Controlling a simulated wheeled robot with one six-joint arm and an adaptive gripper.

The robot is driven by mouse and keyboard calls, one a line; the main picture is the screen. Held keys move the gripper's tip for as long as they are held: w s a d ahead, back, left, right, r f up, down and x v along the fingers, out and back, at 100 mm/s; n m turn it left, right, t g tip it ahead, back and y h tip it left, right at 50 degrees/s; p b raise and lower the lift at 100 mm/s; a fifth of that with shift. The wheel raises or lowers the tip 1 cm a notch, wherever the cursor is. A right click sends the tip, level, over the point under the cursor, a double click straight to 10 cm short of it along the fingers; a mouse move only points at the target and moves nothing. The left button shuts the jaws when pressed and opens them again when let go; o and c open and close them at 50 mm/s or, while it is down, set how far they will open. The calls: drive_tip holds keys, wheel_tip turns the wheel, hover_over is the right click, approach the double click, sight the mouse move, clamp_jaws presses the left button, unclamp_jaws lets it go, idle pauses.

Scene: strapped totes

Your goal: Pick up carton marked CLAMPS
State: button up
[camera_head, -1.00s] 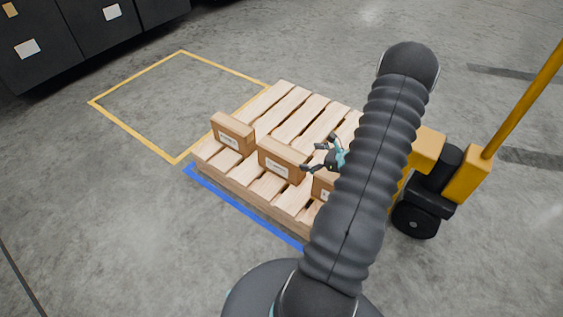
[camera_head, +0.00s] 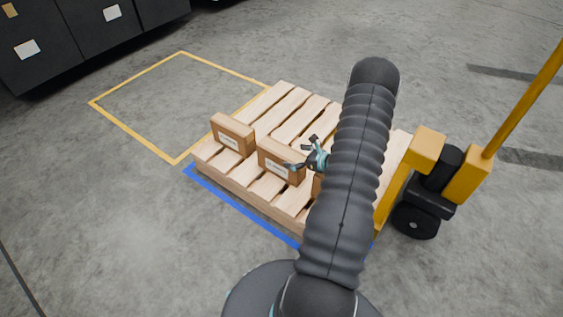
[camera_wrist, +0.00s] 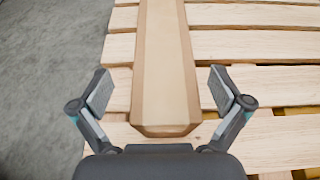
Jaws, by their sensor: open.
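Three brown cartons with white labels stand on a wooden pallet (camera_head: 213,161) in the head view. They are the left carton (camera_head: 232,135), the middle carton (camera_head: 276,164) and the right carton (camera_head: 317,187), which my arm mostly hides. The label print is too small to read, so I cannot tell which is marked CLAMPS. My gripper (camera_head: 302,154) is open over the right part of the middle carton. In the wrist view, one carton top (camera_wrist: 163,70), apparently the middle one's, lies between the spread fingers of my gripper (camera_wrist: 162,90), with a gap on both sides.
A yellow pallet jack (camera_head: 467,174) stands at the pallet's right. A blue line (camera_head: 240,209) runs along the pallet's front edge. An empty yellow-outlined floor area (camera_head: 140,126) lies to the left. Dark cabinets (camera_head: 85,30) stand at the back left.

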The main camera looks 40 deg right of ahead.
sight(285, 152)
drive_tip(key=x, duration=0.4)
drive_tip(key=shift+w+r, duration=0.1)
drive_tip(key=shift+w, duration=0.35)
drive_tip(key=shift+c, duration=0.3)
drive_tip(key=shift+d, duration=0.1)
drive_tip(key=c, duration=1.8)
